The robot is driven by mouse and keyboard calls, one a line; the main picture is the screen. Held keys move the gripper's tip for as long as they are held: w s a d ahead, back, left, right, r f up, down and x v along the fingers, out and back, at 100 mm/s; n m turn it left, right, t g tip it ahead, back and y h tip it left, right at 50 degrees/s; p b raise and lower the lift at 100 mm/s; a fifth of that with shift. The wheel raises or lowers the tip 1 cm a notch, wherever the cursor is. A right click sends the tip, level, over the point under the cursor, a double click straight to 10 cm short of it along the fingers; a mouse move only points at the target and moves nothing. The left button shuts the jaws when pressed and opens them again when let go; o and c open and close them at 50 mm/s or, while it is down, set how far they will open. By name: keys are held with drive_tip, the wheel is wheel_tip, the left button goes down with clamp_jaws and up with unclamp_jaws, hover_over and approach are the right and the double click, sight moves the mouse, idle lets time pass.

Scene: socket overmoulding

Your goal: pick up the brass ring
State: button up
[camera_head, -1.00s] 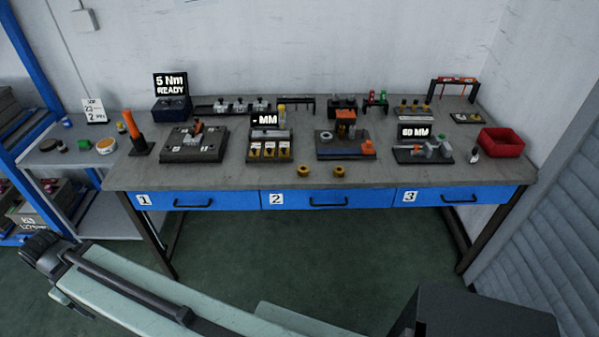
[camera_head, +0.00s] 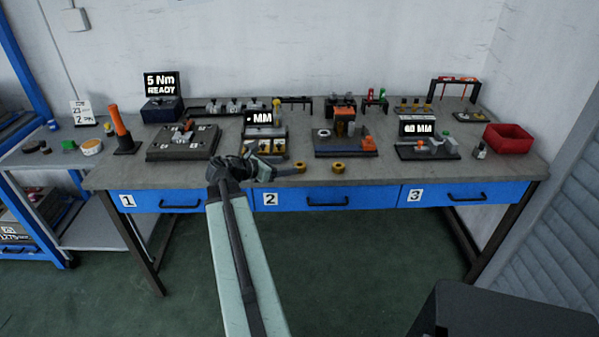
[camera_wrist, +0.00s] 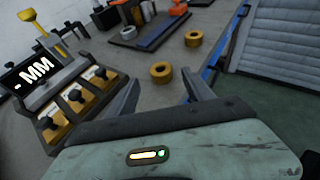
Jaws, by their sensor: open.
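Two brass rings lie on the bench near its front edge. The nearer brass ring (camera_wrist: 161,72) shows in the wrist view just beyond and between my fingertips; in the head view this ring (camera_head: 300,165) is partly hidden by my gripper (camera_head: 284,169). The other brass ring (camera_head: 338,168) lies to its right and also shows farther off in the wrist view (camera_wrist: 194,38). My gripper is open and empty, its fingers low over the bench, pointing at the nearer ring.
The station with the "- MM" display (camera_wrist: 33,73) and yellow blocks stands close to the left of my gripper. Behind the rings is a blue-edged fixture (camera_head: 346,151) with an orange part. A red bin (camera_head: 509,138) stands at the right.

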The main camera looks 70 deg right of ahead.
sight(300, 167)
drive_tip(key=shift+x, duration=0.8)
drive_tip(key=b+x, duration=0.1)
drive_tip(key=x, duration=0.1)
drive_tip(key=f+b+x, duration=0.1)
drive_tip(key=x, duration=0.1)
drive_tip(key=shift+s+b, duration=0.1)
drive_tip(key=shift+b, duration=0.25)
drive_tip(key=shift+s+d+f, duration=0.1)
drive_tip(key=shift+s+d, duration=0.1)
drive_tip(key=shift+d, duration=0.1)
clamp_jaws()
